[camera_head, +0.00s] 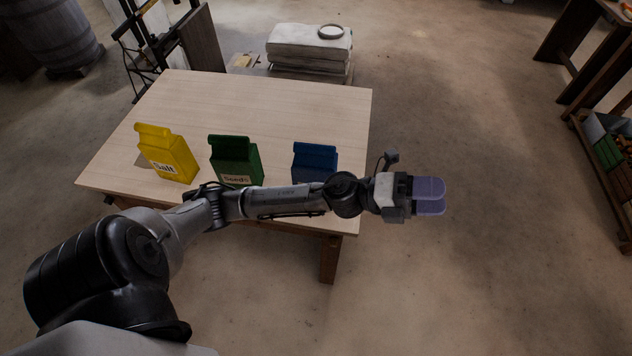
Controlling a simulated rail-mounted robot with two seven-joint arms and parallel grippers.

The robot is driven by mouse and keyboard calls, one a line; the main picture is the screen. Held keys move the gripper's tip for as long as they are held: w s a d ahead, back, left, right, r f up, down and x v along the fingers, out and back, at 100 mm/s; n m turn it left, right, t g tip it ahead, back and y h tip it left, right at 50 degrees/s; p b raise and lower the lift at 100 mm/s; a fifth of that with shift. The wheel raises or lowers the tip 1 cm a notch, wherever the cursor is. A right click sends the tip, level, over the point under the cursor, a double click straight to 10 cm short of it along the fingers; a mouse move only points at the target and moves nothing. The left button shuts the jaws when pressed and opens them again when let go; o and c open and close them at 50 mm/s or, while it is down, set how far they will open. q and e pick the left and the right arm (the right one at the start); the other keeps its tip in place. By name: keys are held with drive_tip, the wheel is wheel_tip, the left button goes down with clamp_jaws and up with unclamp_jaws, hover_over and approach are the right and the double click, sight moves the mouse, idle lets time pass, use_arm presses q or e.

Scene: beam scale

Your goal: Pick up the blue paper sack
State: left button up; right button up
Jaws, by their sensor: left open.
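The blue paper sack (314,161) stands upright on the wooden table near its front right corner. My left arm crosses in front of it and hides its lower part. My left gripper (430,196), with purple fingers, is open and empty. It is to the right of the blue sack, beyond the table's right edge and over the floor. My right gripper does not show.
A green sack labelled Seeds (235,158) and a yellow sack labelled Salt (167,153) stand left of the blue one. The back of the table (260,100) is clear. A stack of white bags (308,46) lies behind it. Shelving stands far right.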

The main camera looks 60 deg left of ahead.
use_arm(q)
wheel_tip(320, 180, down, 3)
drive_tip(key=m+g+h+b, duration=0.2)
drive_tip(key=m+g, duration=0.6)
drive_tip(key=m, duration=0.2)
drive_tip(key=m+g+y+b, duration=0.5)
drive_tip(key=g+y+b, duration=0.25)
drive_tip(key=y, duration=1.05)
hover_over(315, 145)
wheel_tip(315, 145, down, 3)
drive_tip(key=shift+n, duration=0.3)
drive_tip(key=f, duration=0.3)
drive_tip(key=f+b, duration=0.1)
drive_tip(key=f, duration=0.2)
drive_tip(key=shift+s+f, duration=0.2)
drive_tip(key=shift+f, duration=0.1)
drive_tip(key=shift+d+f, duration=0.1)
drive_tip(key=shift+f, duration=0.55)
drive_tip(key=shift+w+f, duration=0.1)
drive_tip(key=shift+f, duration=2.45)
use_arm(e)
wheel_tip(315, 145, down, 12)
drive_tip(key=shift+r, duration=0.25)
